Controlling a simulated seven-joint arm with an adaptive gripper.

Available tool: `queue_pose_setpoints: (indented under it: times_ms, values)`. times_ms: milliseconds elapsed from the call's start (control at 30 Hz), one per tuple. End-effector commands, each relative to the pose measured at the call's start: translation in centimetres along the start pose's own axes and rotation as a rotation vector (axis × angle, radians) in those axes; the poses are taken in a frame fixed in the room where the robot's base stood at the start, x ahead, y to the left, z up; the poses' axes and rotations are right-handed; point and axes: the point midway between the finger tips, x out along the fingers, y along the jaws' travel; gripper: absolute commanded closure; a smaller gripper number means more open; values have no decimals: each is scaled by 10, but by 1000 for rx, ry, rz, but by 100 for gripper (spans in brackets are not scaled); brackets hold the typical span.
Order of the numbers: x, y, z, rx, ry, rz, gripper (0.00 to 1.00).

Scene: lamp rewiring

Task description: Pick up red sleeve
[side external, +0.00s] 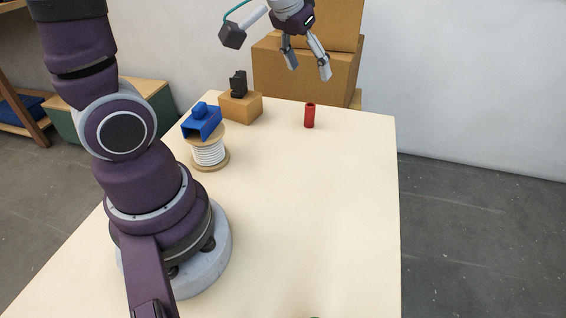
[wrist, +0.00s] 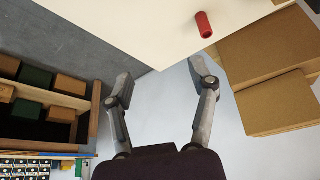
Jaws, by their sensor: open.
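The red sleeve (side external: 309,115) is a small hollow cylinder standing upright near the far edge of the table. It also shows in the wrist view (wrist: 204,24), near the top and right of centre. My gripper (side external: 308,66) is open and empty. In the side view it hangs above the sleeve, with a clear gap between its fingertips and the sleeve's top. In the wrist view its two fingers (wrist: 160,72) are spread wide, and the sleeve lies beyond them, not between them.
The pale table (side external: 300,220) is mostly clear. At left stand a white wire spool (side external: 208,152) with a blue bracket (side external: 202,122) on top, and a tan block (side external: 241,107) with a black part (side external: 238,84) on it. Cardboard boxes (side external: 330,78) are stacked behind the table.

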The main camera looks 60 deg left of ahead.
Motion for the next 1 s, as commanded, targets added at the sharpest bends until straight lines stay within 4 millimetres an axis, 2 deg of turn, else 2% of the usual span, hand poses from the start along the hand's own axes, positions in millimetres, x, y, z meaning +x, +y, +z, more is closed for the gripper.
queue_pose_setpoints:
  times_ms: [33, 100, 200, 300, 500, 600, 767, 1000]
  values:
    - [23, -12, -13, -55, -20, -29, 42]
    - [52, -30, -28, -123, -30, -65, 42]
    - [89, -53, -39, -199, -38, -106, 42]
    - [113, -69, -42, -244, -42, -132, 42]
    - [146, -79, -41, -264, -47, -145, 42]
    - [163, -81, -40, -263, -45, -144, 42]
    - [181, -83, -39, -262, -45, -143, 42]
    - [220, -86, -37, -260, -45, -143, 42]
